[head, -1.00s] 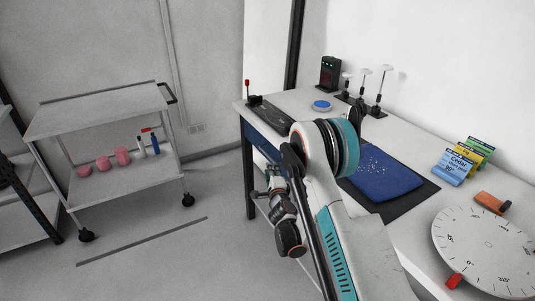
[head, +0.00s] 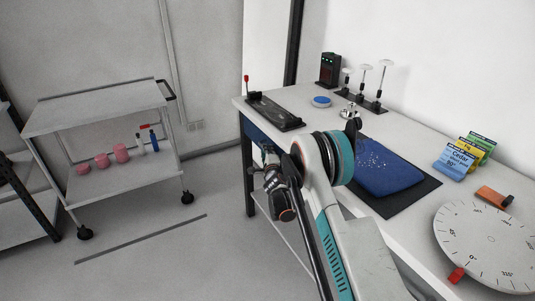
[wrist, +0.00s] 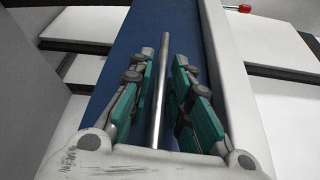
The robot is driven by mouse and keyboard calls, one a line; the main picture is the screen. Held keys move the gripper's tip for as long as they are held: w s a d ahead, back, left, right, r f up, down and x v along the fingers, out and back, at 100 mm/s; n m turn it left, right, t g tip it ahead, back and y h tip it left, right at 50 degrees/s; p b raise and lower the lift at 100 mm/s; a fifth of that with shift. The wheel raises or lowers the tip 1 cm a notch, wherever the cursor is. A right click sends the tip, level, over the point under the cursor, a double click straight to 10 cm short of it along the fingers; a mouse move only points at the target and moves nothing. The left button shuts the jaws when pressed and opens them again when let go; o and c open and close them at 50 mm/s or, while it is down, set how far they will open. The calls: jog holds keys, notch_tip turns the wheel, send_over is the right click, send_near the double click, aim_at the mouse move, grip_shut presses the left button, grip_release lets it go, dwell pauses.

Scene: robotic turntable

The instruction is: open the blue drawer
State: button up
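The blue drawer (head: 257,137) is under the left end of the white workbench, mostly hidden behind my arm in the head view. In the wrist view its blue front (wrist: 118,85) fills the middle, with a long silver bar handle (wrist: 159,100) running up it. My gripper (wrist: 164,62) is open, with one teal-padded finger on each side of the bar. Gaps show between the bar and both fingers. In the head view my gripper (head: 268,156) is at the drawer front, partly hidden by my wrist. The drawer looks closed.
The workbench (head: 290,98) carries a blue pad (head: 385,178), a round dial (head: 487,245), stands and small boxes. A white cart (head: 95,112) with pink containers stands at left. Floor between cart and bench is clear.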

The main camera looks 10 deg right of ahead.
jog(key=shift+c, duration=0.5)
grip_shut()
jog(key=s+a, duration=0.3)
jog(key=a, duration=0.6)
jog(key=s+a, duration=0.3)
jog(key=a, duration=0.7)
jog(key=s+a, duration=0.3)
jog(key=a, duration=0.7)
jog(key=shift+s, duration=0.3)
jog(key=shift+o, duration=0.5)
grip_release()
